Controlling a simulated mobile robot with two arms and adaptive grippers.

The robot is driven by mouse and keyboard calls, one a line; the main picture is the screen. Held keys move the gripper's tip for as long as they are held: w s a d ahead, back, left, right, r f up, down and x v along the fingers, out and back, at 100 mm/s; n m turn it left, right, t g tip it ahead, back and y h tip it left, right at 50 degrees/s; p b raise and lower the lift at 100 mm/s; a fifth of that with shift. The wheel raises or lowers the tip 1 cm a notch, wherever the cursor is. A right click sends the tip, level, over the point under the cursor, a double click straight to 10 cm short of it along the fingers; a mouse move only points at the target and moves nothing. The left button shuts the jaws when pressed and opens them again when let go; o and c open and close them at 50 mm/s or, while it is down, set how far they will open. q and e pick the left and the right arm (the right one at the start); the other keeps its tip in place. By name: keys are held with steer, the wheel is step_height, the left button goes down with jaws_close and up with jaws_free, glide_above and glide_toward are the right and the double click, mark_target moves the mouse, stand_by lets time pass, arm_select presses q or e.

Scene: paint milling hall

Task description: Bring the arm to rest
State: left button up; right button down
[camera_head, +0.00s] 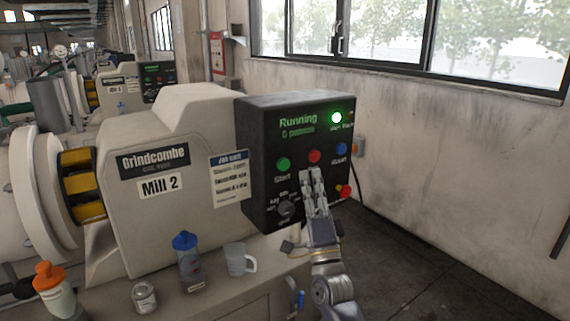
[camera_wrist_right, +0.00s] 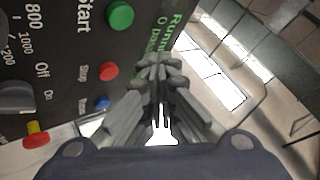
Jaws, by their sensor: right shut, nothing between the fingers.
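My right gripper (camera_head: 312,177) is shut and empty in front of the black control box (camera_head: 255,150) of Mill 2, just below its red Stop button (camera_head: 314,156). In the wrist view, the closed fingers (camera_wrist_right: 160,64) lie to the right of the Stop button (camera_wrist_right: 108,71) and show no contact with it. Whether the fingers touch the box's face is unclear in the head view. The box reads "Running" in green and its lamp (camera_head: 336,118) is lit green. My left gripper is not in view.
The box also has a green Start button (camera_head: 283,164), blue button (camera_head: 341,149), red knob (camera_head: 345,191) and dial (camera_head: 286,208). A blue-capped bottle (camera_head: 190,270), measuring cup (camera_head: 240,260), tin (camera_head: 144,297) and orange-capped bottle (camera_head: 54,290) stand on the ledge. Clear floor lies right.

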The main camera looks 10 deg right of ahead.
stand_by(0.4)
step_height(320, 180, down, 31)
steer(key=a+n+g+y, duration=0.3)
steer(key=n+g, duration=0.4)
steer(key=s+f+n+g, duration=0.25)
steer(key=s+f, duration=0.25)
steer(key=f, duration=0.6)
steer(key=s+f+n+g, duration=0.1)
steer(key=s+f+g, duration=0.4)
steer(key=f, duration=0.7)
steer(key=s+d+f+n+g, duration=0.1)
steer(key=s+f+n+g, duration=0.1)
steer(key=s+f, duration=0.65)
steer(key=s+d+f+n+g+h, duration=0.1)
steer(key=s+f+n+g, duration=0.15)
steer(key=s+f, duration=0.65)
steer(key=s+d+f+n+g, duration=0.15)
steer(key=s+f, duration=0.35)
steer(key=s, duration=0.9)
steer(key=s+d+f+n+g, duration=0.1)
steer(key=s+f+g, duration=0.1)
steer(key=s, duration=0.6)
steer(key=s+f+n+g, duration=0.1)
steer(key=s+f+g, duration=0.1)
steer(key=s, duration=0.7)
steer(key=shift+d+g+h, duration=0.3)
steer(key=shift+d+g, duration=0.05)
